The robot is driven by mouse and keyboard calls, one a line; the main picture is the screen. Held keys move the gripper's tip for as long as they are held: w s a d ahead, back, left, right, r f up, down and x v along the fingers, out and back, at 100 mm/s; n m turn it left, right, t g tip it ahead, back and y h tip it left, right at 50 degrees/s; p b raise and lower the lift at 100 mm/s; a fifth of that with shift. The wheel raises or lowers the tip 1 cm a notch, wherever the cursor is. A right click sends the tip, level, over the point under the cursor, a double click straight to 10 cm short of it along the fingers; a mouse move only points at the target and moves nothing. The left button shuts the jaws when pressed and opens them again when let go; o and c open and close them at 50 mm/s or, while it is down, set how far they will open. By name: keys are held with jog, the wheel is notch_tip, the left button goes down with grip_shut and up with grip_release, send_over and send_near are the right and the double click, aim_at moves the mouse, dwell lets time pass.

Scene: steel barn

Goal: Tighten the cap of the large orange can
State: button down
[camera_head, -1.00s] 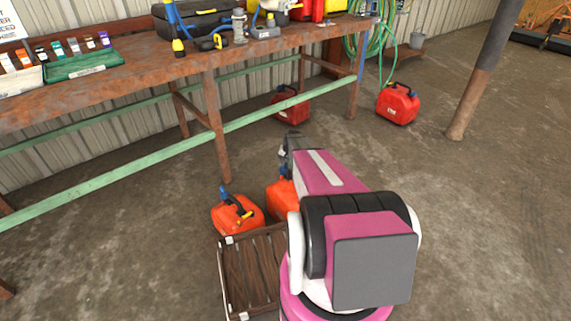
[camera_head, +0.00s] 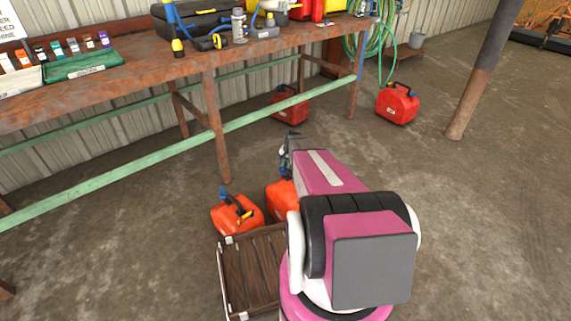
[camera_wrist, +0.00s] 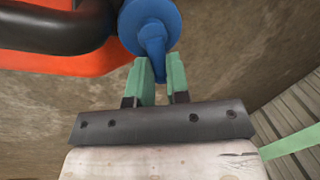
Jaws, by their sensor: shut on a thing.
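The orange can (camera_head: 281,197) under my arm is partly hidden in the head view. The wrist view shows its orange body (camera_wrist: 72,62), a black handle (camera_wrist: 50,30) and a round blue cap (camera_wrist: 150,20) with a narrow blue tab. My gripper (camera_wrist: 161,78) has its green fingers shut on the cap's tab, one finger on each side. The cap sits at the can's top; its thread is hidden, so I cannot tell how tight it is. In the head view the gripper fingers are mostly hidden.
Red cans (camera_head: 397,103) stand farther back. Floor on the right is clear.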

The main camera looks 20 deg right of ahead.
jog(key=m, duration=0.2)
jog(key=s+m, duration=0.1)
jog(key=m, duration=0.1)
jog(key=m+h, duration=0.1)
jog(key=m, duration=0.1)
jog(key=shift+s+d+m+t, duration=0.3)
jog(key=shift+d, duration=0.1)
dwell(0.3)
jog(key=c, duration=1.1)
grip_release()
notch_tip(320, 180, up, 11)
jog(key=s, duration=0.2)
jog(key=shift+d+f, duration=0.2)
jog(key=shift+d, duration=0.1)
jog(key=shift+s, duration=0.1)
